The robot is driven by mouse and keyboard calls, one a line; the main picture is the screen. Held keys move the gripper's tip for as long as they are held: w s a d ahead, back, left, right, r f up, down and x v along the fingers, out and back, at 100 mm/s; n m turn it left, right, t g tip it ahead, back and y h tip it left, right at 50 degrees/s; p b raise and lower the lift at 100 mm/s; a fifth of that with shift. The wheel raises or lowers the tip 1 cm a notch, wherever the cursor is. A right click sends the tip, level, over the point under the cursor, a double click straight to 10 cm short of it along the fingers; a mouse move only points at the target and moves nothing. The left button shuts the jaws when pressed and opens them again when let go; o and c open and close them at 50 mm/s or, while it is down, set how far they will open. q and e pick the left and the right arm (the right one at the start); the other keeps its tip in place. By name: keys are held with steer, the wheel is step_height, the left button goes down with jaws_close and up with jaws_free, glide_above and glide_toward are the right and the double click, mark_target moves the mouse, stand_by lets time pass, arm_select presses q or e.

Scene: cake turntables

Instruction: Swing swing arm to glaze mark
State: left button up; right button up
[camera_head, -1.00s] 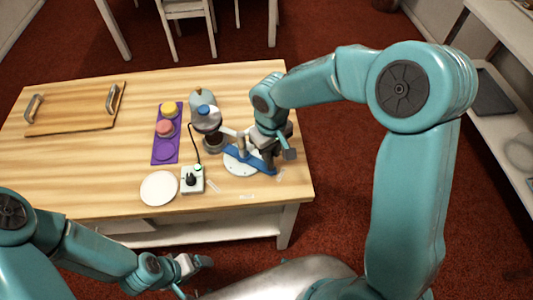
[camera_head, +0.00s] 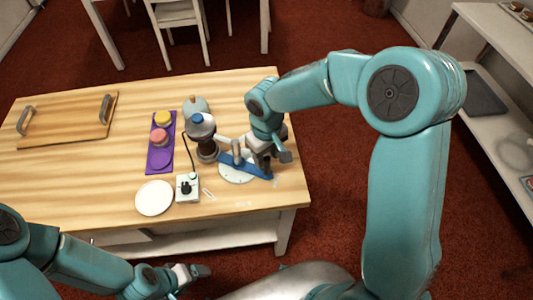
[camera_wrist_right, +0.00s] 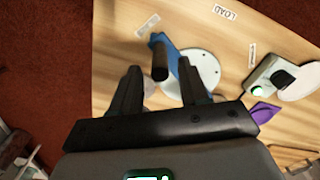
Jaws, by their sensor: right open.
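The blue swing arm (camera_head: 258,171) lies across a white round disc (camera_head: 236,174) with small marks on its rim. Both also show in the right wrist view, the swing arm (camera_wrist_right: 173,55) and the disc (camera_wrist_right: 207,72). A dark upright peg (camera_wrist_right: 160,62) stands by the swing arm there. My right gripper (camera_head: 263,168) is over the swing arm. In the wrist view its fingers (camera_wrist_right: 158,80) are apart, with the peg between and beyond their tips, not gripped. My left gripper (camera_head: 195,272) is low in front of the table; its jaws are too small to judge.
A control box with a black knob (camera_head: 186,187), a white plate (camera_head: 154,198) and a purple mat (camera_head: 160,160) with round pieces lie left of the disc. A grey-blue machine (camera_head: 202,130) stands close behind. A LOAD label (camera_wrist_right: 224,12) is on the table (camera_head: 100,170).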

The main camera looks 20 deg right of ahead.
steer(key=shift+r+p, duration=2.45)
steer(key=shift+r, duration=1.1)
steer(key=shift+f, duration=0.1)
steer(key=shift+s, duration=0.15)
